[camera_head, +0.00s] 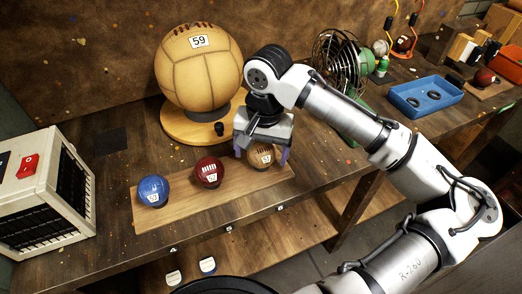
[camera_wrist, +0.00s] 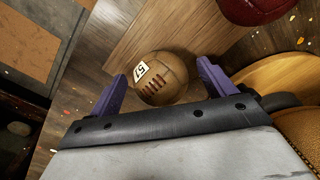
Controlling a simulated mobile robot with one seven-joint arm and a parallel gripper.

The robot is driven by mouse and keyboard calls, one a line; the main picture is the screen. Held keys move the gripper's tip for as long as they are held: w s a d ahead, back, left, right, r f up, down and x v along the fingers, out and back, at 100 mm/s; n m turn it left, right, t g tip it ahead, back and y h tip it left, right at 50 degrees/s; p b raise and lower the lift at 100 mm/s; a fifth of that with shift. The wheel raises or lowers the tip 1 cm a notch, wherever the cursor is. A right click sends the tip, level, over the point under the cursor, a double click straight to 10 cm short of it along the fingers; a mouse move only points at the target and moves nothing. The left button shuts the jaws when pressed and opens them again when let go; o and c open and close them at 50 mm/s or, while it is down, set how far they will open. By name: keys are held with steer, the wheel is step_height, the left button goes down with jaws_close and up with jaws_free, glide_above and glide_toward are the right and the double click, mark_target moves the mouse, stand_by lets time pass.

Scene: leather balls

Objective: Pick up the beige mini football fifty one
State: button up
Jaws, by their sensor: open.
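The beige mini football (camera_head: 263,157) sits at the right end of a wooden board (camera_head: 225,199). In the wrist view the beige mini football (camera_wrist: 172,68) shows dark lacing and a white tag whose number I read as 51 or 57. My gripper (camera_head: 261,153) is open above and around the ball, pointing down. In the wrist view the purple fingers of my gripper (camera_wrist: 162,70) stand on either side of the ball, with gaps visible near the tips. The gripper body partly hides the ball in the head view.
A dark red ball (camera_head: 208,171) and a blue ball (camera_head: 153,191) sit left on the same board. A large beige ball marked 59 (camera_head: 198,75) stands behind on a round wooden base (camera_head: 180,125). A green fan (camera_head: 340,75) stands right, close to my arm.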

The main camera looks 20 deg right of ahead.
steer(key=shift+f, duration=0.6)
steer(key=c, duration=1.1)
steer(key=shift+r, duration=0.1)
